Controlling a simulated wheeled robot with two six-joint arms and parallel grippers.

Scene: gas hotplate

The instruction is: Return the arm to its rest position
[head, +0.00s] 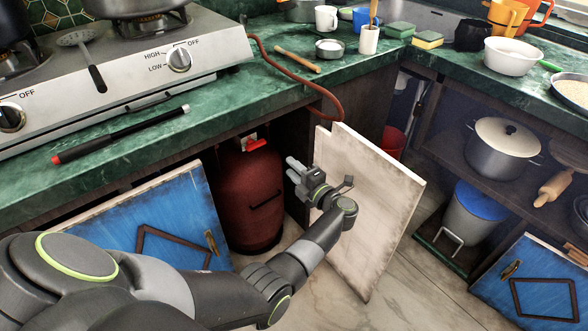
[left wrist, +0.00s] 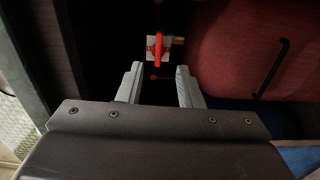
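My left arm reaches in from the lower left of the head view. Its gripper (head: 291,169) is at the cabinet opening, beside the open whitish door (head: 368,205) and to the right of the red gas cylinder (head: 247,200). In the left wrist view the two grey fingers (left wrist: 160,68) stand apart with nothing held between them. A red valve handle (left wrist: 161,48) on a pale fitting shows just beyond the fingertips. The cylinder (left wrist: 235,50) fills the right of that view. My right gripper is not in view.
The green counter (head: 215,108) edge is above the cabinet. On it are the gas hotplate (head: 135,65), a black lighter with a red tip (head: 120,135) and a red hose (head: 290,75). A blue door (head: 150,220) stands left of the cylinder.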

